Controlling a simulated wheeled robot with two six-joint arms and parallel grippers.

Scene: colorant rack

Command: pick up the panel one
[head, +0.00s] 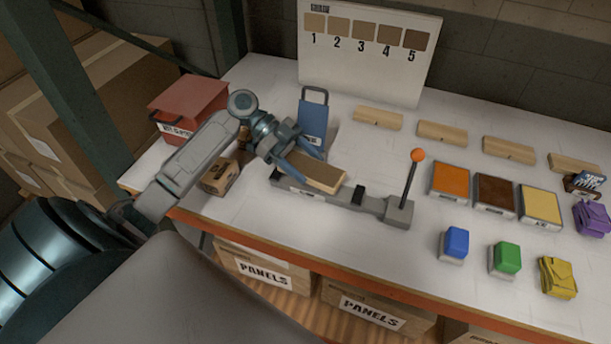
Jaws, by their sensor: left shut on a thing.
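A light wooden panel (318,174) lies flat at the left part of a long grey fixture (340,202) with an orange-knobbed lever (412,175). My left gripper (297,158) reaches in from the left, its fingers shut on the panel's far left end. The fingers and wrist hide that end of the panel. I cannot tell whether the panel is clear of the fixture. No number shows on the panel. My right gripper is not in view.
A sample board (365,70) numbered 1 to 5 stands behind. A blue handled object (313,116), red box (188,108) and small carton (220,176) are near my left arm. Wooden blocks (442,133), colour trays (495,194) and coloured items (505,258) fill the right side.

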